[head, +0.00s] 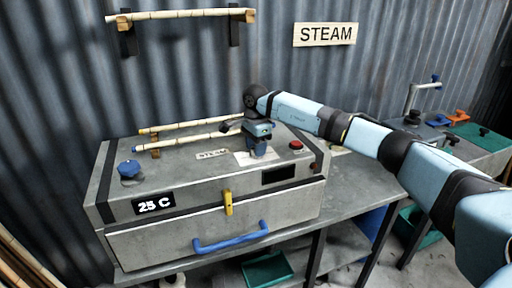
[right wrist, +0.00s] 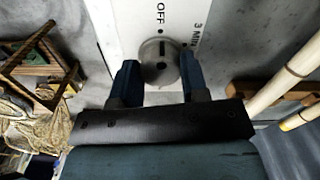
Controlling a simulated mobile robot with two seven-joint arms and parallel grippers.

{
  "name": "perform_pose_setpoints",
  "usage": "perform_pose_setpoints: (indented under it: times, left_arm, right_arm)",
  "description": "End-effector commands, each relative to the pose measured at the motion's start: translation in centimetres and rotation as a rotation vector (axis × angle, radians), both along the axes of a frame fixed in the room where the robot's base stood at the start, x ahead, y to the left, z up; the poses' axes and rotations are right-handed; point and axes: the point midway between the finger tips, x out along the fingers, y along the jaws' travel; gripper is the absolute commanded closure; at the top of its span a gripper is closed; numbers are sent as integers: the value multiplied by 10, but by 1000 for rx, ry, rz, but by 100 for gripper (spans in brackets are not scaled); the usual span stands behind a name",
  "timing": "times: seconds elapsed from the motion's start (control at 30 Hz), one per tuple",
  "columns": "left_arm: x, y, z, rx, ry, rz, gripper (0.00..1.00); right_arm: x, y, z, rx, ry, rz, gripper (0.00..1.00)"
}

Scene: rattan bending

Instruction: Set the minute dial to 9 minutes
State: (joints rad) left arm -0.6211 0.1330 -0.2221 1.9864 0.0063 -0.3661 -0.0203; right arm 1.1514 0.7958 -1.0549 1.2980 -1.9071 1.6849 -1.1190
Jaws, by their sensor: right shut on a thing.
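The minute dial (right wrist: 160,58) is a round grey knob on a white plate (right wrist: 205,12), seen in the right wrist view. Its dark mark points up toward the OFF label, and a 3 MIN label shows to the right. Other labels are out of view or hidden. My right gripper (right wrist: 159,78) has its blue fingers on either side of the dial, shut on it. In the head view my right gripper (head: 258,150) reaches down onto the white plate (head: 241,159) on the steam box and hides the dial. My left gripper is not in view.
The steam box (head: 185,225) has a blue knob (head: 129,170), a 25 C display (head: 154,204), a yellow latch (head: 228,202), a blue handle (head: 230,237) and a red button (head: 296,145). Rattan poles (head: 190,141) lie behind the plate, left of my gripper.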

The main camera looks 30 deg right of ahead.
Motion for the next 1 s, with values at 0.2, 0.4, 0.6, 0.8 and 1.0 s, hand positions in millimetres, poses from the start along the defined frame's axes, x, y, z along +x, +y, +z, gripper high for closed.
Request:
perform_pose_setpoints:
  times: [0.2, 0.4, 0.6, 0.8, 1.0]
  left_arm:
    - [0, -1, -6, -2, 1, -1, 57]
    - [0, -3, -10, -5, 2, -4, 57]
    - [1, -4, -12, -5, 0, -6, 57]
    - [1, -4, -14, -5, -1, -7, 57]
    - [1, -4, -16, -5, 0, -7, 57]
  right_arm:
    - [1, 0, 0, 2, -1, -146, 83]
    - [1, 0, 0, 2, -2, -332, 83]
    - [1, 0, 0, 2, -2, -522, 83]
    - [1, 0, 0, 2, -2, -712, 83]
    - [2, -1, 1, 2, -1, -902, 83]
